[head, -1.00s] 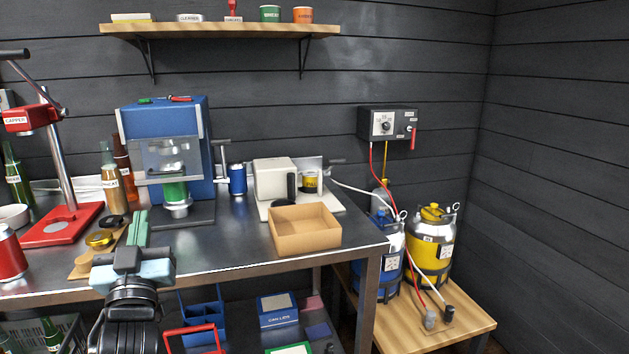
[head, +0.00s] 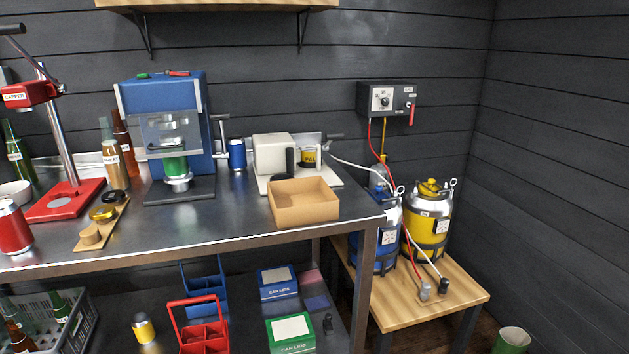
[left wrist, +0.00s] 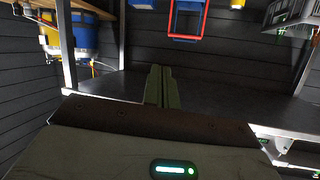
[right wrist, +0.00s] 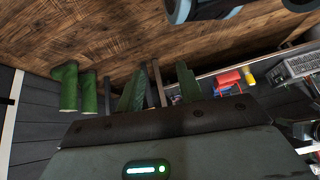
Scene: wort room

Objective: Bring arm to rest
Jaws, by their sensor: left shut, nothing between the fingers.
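Neither gripper shows in the head view. In the left wrist view my left gripper (left wrist: 158,86) is shut, its green fingers side by side with nothing between them. It points toward the steel bench's lower shelf (left wrist: 215,100), apart from the red carrier (left wrist: 187,20). In the right wrist view my right gripper (right wrist: 158,90) has its green fingers spread apart with an empty gap. It is over the wooden floor (right wrist: 110,35), and nothing is seen touching it.
The steel bench (head: 235,215) holds a red capper (head: 65,200), a blue can machine (head: 165,105) and a cardboard box (head: 303,205). Kegs stand on a low wooden table (head: 455,290) at right. Green boots (right wrist: 67,87) stand on the floor.

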